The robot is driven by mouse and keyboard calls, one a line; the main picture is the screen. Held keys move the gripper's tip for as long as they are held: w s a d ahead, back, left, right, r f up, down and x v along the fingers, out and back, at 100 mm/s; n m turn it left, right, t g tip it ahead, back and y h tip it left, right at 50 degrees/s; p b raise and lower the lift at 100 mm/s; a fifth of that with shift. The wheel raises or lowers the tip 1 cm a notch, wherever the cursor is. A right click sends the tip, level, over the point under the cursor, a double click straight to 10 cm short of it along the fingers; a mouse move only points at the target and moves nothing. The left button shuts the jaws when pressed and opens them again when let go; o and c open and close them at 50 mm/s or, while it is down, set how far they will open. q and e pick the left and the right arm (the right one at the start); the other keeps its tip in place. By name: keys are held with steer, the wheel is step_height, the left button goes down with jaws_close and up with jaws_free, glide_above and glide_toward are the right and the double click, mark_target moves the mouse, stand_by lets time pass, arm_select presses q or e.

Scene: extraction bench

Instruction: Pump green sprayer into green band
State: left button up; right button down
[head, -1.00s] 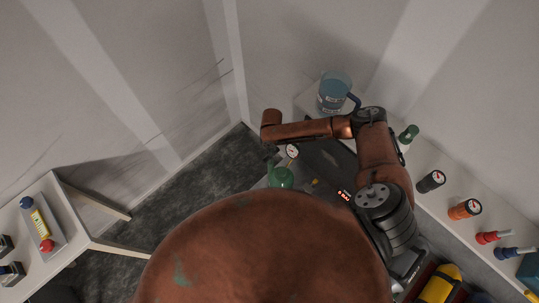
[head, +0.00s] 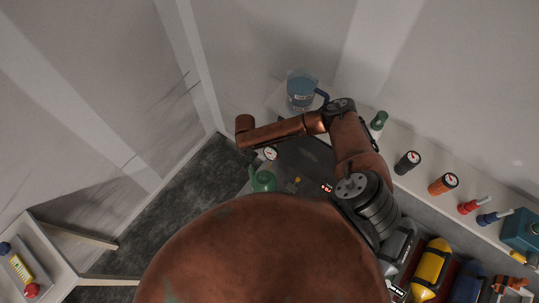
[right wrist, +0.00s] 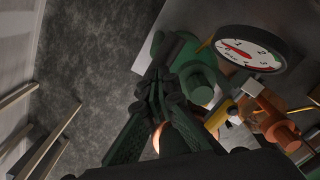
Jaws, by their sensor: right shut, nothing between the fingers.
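The green sprayer (head: 263,181) stands beyond my round body in the head view, with its white-faced gauge (head: 270,153) beside its top. In the right wrist view the gauge (right wrist: 250,48) is large, with numbers and red marks. I cannot tell whether its needle is in a green band. A green part (right wrist: 197,78), apparently of the sprayer, is just right of my right gripper (right wrist: 158,82). That gripper is shut and empty, close to the sprayer top; whether it touches is unclear. Its fingers are hard to make out in the head view. My left gripper is not in view.
A blue jug (head: 301,91) stands behind my right arm. A green-capped item (head: 378,121), black gauge (head: 407,162) and orange gauge (head: 443,184) line the right shelf. A yellow cylinder (head: 431,269) lies lower right. The dark floor (head: 185,205) is clear at left.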

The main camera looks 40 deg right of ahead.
steer(key=shift+f, duration=0.1)
steer(key=shift+s+f+b, duration=0.1)
steer(key=shift+f+b, duration=1.8)
steer(key=shift+f, duration=0.9)
step_height(320, 180, up, 6)
steer(key=p, duration=0.5)
steer(key=shift+f, duration=0.1)
steer(key=shift+f, duration=0.1)
